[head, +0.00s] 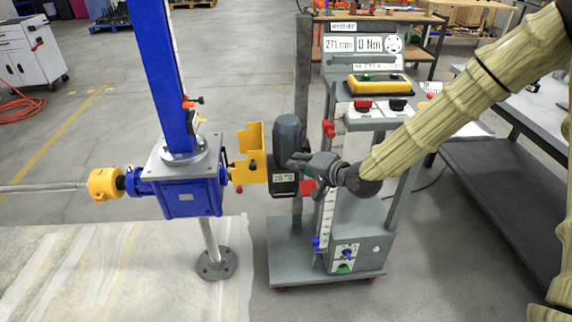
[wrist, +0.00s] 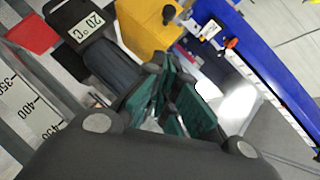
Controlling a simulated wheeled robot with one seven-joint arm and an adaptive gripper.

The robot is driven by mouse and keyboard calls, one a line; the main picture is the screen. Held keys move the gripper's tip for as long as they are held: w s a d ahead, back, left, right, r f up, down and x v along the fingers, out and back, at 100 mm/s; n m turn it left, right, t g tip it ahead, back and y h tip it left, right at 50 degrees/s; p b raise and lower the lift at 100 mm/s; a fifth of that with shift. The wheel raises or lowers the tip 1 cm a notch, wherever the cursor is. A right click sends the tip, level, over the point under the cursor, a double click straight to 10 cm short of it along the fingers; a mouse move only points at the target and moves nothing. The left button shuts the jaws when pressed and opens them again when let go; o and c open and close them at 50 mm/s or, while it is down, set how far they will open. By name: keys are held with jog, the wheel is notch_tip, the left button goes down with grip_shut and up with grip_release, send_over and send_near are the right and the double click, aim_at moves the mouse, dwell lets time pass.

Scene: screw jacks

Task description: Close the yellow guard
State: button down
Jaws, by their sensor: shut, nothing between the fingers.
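The yellow guard (head: 249,160) stands between the blue screw-jack gearbox (head: 190,188) and the dark grey motor (head: 287,135). Its upright plates face me, with a small dark fitting on them. In the wrist view the guard (wrist: 148,24) is at the top middle, beyond my fingertips. My gripper (head: 299,160) is at the motor's right side, partly overlapping it; contact is unclear. In the wrist view its green-padded fingers (wrist: 176,100) are together with nothing between them. The motor's 20 °C display (wrist: 92,25) is at the upper left there.
A grey trolley (head: 325,262) carries a scale and a control panel (head: 365,85) behind and right of my gripper. The blue column (head: 168,75) rises left of the guard. A yellow coupling (head: 104,185) sits farther left. A dark bench (head: 510,170) stands right.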

send_near(256, 159)
jog(key=w, duration=0.3)
jog(key=shift+a+f+p, duration=0.2)
jog(key=shift+a+p, duration=0.2)
jog(key=shift+p, duration=0.1)
jog(key=shift+w+a+f, duration=0.1)
jog(key=shift+a+f, duration=0.35)
jog(key=shift+a, duration=0.35)
